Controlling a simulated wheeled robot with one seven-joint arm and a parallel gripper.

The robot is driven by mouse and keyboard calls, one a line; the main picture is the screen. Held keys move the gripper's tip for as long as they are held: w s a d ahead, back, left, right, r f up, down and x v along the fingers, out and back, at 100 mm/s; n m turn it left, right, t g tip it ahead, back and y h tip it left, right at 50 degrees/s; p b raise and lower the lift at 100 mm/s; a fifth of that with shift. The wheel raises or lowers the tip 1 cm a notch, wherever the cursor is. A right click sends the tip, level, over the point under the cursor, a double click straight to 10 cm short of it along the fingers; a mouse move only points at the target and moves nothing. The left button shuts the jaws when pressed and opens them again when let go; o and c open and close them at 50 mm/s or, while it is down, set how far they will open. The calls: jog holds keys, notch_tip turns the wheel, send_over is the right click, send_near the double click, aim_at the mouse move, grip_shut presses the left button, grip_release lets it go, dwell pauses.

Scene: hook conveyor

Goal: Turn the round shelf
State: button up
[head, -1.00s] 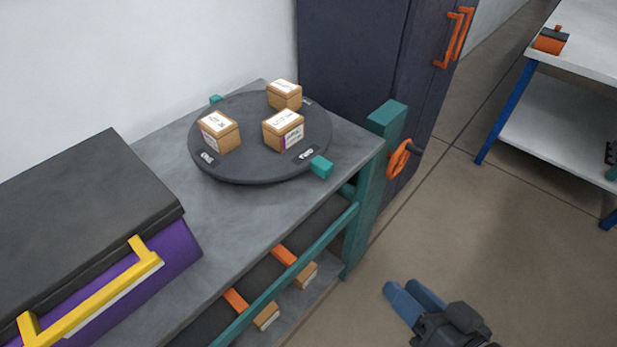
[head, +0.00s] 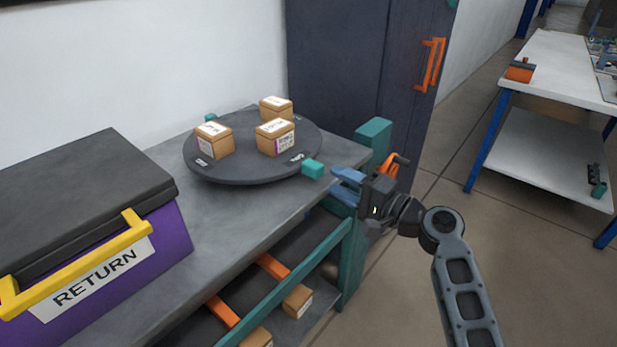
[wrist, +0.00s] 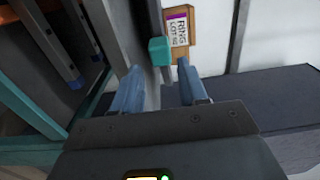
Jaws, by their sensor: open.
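The round shelf (head: 230,170) is a dark grey disc on the grey bench top. Three small labelled cardboard boxes stand on it: one at the left (head: 213,140), one at the back (head: 276,108) and one at the front right (head: 275,136). A teal knob (head: 313,169) sticks out at its right front rim, and another (head: 211,118) shows at the back left. My gripper (head: 340,178) has blue fingers and is just right of the front knob. In the wrist view my gripper (wrist: 158,88) is open, with the teal knob (wrist: 160,51) just beyond its fingertips, apart from them.
A purple RETURN bin (head: 150,255) with a black lid and yellow handle stands at the bench's left. A teal post (head: 374,135) with an orange wheel rises close behind my gripper. A teal rail (head: 290,285) fronts the lower shelf. A dark cabinet (head: 350,70) stands behind.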

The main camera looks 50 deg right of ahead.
aim_at(321, 173)
jog(key=w+p, duration=0.1)
jog(key=w, duration=0.6)
jog(key=shift+w+a, duration=0.15)
jog(key=shift+w, duration=0.1)
grip_shut()
